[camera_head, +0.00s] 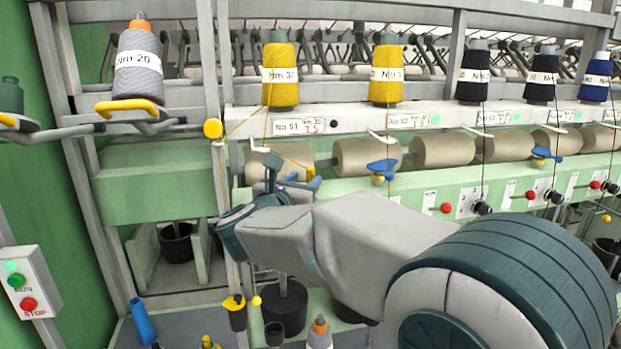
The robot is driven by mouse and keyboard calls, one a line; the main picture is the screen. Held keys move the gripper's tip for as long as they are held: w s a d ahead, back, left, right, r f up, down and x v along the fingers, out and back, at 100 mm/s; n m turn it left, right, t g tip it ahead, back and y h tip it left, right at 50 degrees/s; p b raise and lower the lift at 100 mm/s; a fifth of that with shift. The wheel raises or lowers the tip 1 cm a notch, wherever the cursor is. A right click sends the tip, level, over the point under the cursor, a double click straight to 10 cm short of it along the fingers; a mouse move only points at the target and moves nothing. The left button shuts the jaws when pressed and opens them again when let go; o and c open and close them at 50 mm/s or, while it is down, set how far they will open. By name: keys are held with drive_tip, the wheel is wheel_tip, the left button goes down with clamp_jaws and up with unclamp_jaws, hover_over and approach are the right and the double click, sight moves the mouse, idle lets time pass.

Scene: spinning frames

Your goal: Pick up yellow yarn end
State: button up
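A yellow yarn cone (281,75) stands on the upper rail, left of centre. A thin yellow yarn (266,125) hangs from it, and another strand slants down left. A long thin strand (223,185) runs down beside the left post. I cannot tell which strand has the loose end. My arm reaches in from the lower right. My gripper (273,172) is in front of the first beige roller, below the yellow cone. Its fingers are small and partly hidden by the wrist, so I cannot tell whether it is open or holds yarn.
A second yellow cone (386,75), black cones and a blue cone stand farther right. Beige rollers (366,157) line the green machine. A blue lever (381,165) juts out there. A grey cone (138,65) stands at left. A start/stop box (28,283) is at the left edge.

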sight(309, 176)
drive_tip(key=p+x, duration=0.2)
drive_tip(key=x, duration=0.1)
drive_tip(key=shift+w+d+r, duration=0.2)
drive_tip(key=shift+w, duration=0.15)
drive_tip(key=shift+w+d+f, duration=0.1)
drive_tip(key=shift+w, duration=0.15)
clamp_jaws()
